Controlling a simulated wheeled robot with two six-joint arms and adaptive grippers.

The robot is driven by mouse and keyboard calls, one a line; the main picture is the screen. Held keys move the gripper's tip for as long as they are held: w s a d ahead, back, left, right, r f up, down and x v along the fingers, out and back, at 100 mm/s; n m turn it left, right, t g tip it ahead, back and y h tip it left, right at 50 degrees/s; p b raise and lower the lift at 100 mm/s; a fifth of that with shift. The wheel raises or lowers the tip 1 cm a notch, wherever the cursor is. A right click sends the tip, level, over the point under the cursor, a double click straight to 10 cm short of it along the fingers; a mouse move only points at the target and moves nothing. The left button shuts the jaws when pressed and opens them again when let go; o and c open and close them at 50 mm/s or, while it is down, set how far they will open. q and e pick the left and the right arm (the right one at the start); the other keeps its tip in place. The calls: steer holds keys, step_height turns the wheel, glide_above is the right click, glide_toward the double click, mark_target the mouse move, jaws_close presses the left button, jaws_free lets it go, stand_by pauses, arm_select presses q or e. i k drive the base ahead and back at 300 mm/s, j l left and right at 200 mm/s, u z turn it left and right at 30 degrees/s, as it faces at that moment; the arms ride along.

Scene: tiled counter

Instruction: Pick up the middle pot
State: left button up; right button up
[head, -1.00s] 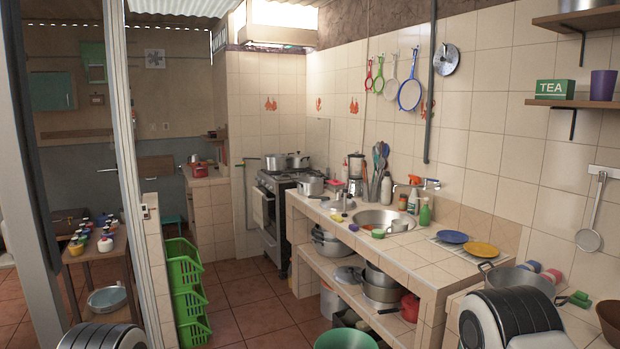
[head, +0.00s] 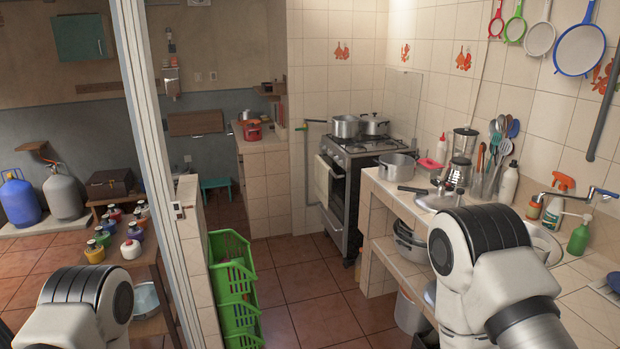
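Several silvery metal pots show in the head view. One pot (head: 345,127) stands on the left of the stove top, and a lidded pot (head: 374,125) stands just right of it. Another pot (head: 397,166) stands on the near counter, in front of the stove. More pots (head: 408,238) sit on the shelf under the counter, partly hidden by my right arm. I cannot tell for sure which one is the middle pot. Only upper parts of my two arms show at the bottom; both grippers are out of view.
The stove (head: 352,185) stands against the tiled wall. Green stacked crates (head: 235,285) and a white post (head: 152,130) stand at left. The red tiled floor (head: 300,270) before the stove is open.

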mark_target(393, 168)
steer(key=i+z, duration=0.1)
steer(key=i, duration=0.4)
steer(key=i+j+z, duration=0.1)
steer(key=i, duration=0.4)
steer(key=i+j+z, duration=0.1)
steer(key=i, duration=0.4)
steer(key=i+j+z, duration=0.1)
steer(key=i, duration=0.4)
steer(key=i+j+z, duration=0.1)
steer(key=i+j, duration=0.15)
steer(key=i, duration=0.2)
steer(key=i+j+z, duration=0.1)
steer(key=i, duration=0.4)
steer(key=i+j+z, duration=0.35)
steer(key=i, duration=0.2)
steer(key=i+j+z, duration=0.7)
steer(key=i+j, duration=0.3)
steer(key=i+j+z, duration=0.4)
steer(key=j, duration=0.45)
steer(key=k+l, duration=0.05)
